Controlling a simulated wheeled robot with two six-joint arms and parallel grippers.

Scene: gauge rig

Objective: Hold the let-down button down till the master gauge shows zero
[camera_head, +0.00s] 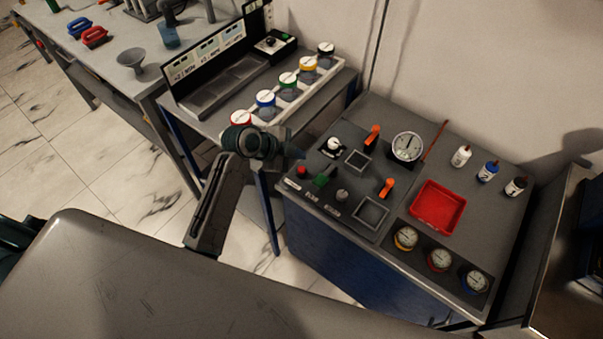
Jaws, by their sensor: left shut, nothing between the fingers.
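The rig's grey panel (350,222) is on the blue cabinet right of centre. The large white dial, which looks like the master gauge (407,147), stands at its back; its reading is too small to tell. Along the front left are a red button (302,171), a green control (322,180) and a grey knob (343,195). Their labels are too small to read, so I cannot tell which is the let-down button. My right gripper is out of view.
Two orange levers (387,187) stick up from the panel. A red tray (438,207), several small gauges (438,259) and small bottles (487,172) are on the right. A rack of coloured-lid jars (265,99) stands close behind my left wrist.

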